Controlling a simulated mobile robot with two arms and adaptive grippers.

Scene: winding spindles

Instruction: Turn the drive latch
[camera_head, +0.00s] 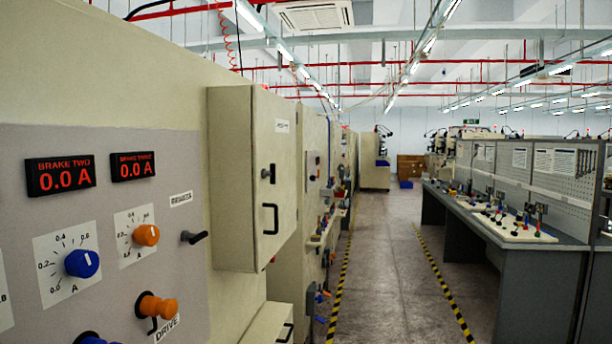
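The grey control panel (100,195) fills the left of the head view. Near its lower edge an orange latch-like part with a dark base (158,307) sticks out above a label reading "DRIVE" (167,328). A dark lever (195,237) juts out higher up, under a small label. A part-cut blue part (92,340) shows at the bottom edge. Neither of my grippers is in view, and nothing touches the panel.
An orange dial (146,235) and a blue dial (82,264) sit below red displays reading 0.0 A. A beige cabinet box (232,180) with a black latch and handle juts out right of the panel. The aisle floor (385,260) is clear; a workbench (500,226) stands right.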

